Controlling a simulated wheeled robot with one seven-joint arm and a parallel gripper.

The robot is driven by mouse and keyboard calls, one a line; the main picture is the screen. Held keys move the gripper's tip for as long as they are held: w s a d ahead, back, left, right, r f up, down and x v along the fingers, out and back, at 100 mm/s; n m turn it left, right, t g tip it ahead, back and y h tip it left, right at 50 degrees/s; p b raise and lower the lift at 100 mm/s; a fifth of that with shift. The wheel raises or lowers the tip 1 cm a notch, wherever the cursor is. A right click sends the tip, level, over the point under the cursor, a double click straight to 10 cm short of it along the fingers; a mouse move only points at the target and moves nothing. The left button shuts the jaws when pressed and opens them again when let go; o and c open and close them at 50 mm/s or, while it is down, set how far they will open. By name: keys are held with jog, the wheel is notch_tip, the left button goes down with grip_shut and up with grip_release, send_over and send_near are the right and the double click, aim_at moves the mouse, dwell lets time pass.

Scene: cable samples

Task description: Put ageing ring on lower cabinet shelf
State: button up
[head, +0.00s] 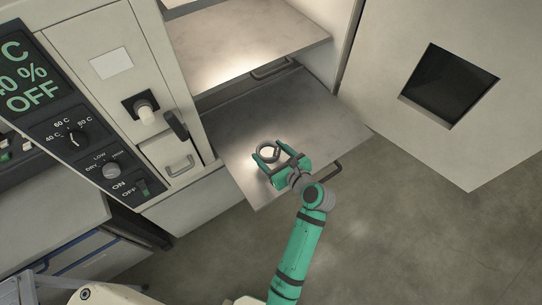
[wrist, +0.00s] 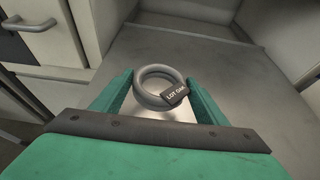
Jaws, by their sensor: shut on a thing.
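The ageing ring (head: 259,148) is a grey coil with a dark tag printed "LOT" and a code too small to read surely; it also shows in the wrist view (wrist: 139,84). My gripper (head: 271,153) is shut on the ring, with one green finger on each side in the wrist view (wrist: 158,86). The ring is over the front part of the lower cabinet shelf (head: 235,118), a grey metal plate that extends out of the cabinet. I cannot tell whether the ring touches the plate.
An upper shelf (head: 250,45) lies above and behind. The open cabinet door (head: 480,130) with a dark window stands at the right. A control panel (head: 75,130) and a dark handle (head: 176,125) are at the left. The lower shelf has free room around the ring.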

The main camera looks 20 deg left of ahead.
jog(key=shift+w+f, duration=0.35)
jog(key=shift+f, duration=1.55)
jog(key=shift+f, duration=0.1)
jog(key=o, duration=1.1)
jog(key=shift+f, duration=0.1)
jog(key=shift+s+d+r, duration=0.1)
jog(key=shift+d+r, duration=0.1)
jog(key=shift+r, duration=0.05)
jog(key=v, duration=1.1)
jog(key=shift+s+d+r, duration=0.1)
jog(key=shift+s+d, duration=0.05)
jog(key=shift+s, duration=0.05)
